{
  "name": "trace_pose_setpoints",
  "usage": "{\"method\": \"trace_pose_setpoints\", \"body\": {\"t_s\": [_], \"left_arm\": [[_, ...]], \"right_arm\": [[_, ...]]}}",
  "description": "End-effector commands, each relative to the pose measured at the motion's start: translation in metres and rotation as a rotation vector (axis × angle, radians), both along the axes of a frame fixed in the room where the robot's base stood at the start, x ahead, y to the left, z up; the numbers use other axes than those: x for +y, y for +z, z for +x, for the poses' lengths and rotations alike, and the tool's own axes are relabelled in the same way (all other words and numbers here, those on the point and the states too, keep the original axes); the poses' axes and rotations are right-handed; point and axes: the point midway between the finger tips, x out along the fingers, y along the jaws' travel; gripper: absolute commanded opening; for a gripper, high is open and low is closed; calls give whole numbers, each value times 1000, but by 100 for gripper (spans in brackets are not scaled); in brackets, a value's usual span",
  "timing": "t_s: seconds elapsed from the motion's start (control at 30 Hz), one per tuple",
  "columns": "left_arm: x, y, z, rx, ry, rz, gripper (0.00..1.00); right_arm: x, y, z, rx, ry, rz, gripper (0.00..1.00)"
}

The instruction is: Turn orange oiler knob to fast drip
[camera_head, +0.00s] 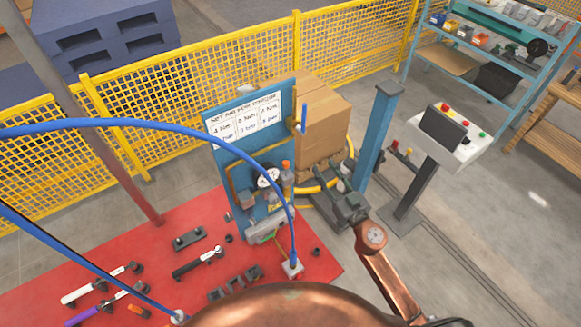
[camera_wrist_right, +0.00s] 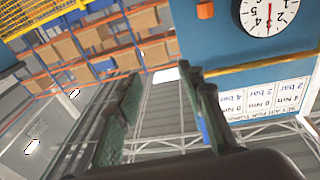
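The small orange oiler knob (camera_head: 286,164) sits on top of the oiler on the blue panel (camera_head: 219,139), right of a round white gauge (camera_head: 267,177). My right gripper (camera_head: 312,180) reaches in from the lower right, with its fingers just right of the oiler and apart from the knob. In the right wrist view the two green-grey fingers (camera_wrist_right: 160,76) stand apart with nothing between them. An orange part, likely the knob (camera_wrist_right: 205,9), shows there at the top edge, beside the gauge (camera_wrist_right: 268,14). My left gripper is not in view.
A cardboard box (camera_head: 322,125) stands behind the panel. Blue hoses (camera_head: 160,124) arch across the left. A red mat (camera_head: 170,225) holds several tools. A control pedestal (camera_head: 448,135) stands at right, and a yellow fence (camera_head: 215,80) runs behind.

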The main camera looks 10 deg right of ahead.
Motion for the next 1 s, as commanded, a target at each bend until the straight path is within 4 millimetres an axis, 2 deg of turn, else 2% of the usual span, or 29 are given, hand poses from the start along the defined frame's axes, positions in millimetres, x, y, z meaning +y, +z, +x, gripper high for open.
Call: {"method": "trace_pose_setpoints", "body": {"t_s": [0.03, 0.1, 0.2, 0.37, 0.8, 1.0], "left_arm": [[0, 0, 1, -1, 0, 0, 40], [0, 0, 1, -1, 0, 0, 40], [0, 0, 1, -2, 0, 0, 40], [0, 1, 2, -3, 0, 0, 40], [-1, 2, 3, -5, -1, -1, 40], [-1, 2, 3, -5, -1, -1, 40]], "right_arm": [[19, -7, 3, 15, 78, -17, 36], [41, -18, 4, 44, 164, -29, 36], [58, -31, 3, 85, 237, -42, 36], [71, -38, 10, 107, 270, -44, 36], [103, -37, 62, 105, 269, -42, 36], [107, -38, 68, 106, 268, -43, 36]]}}
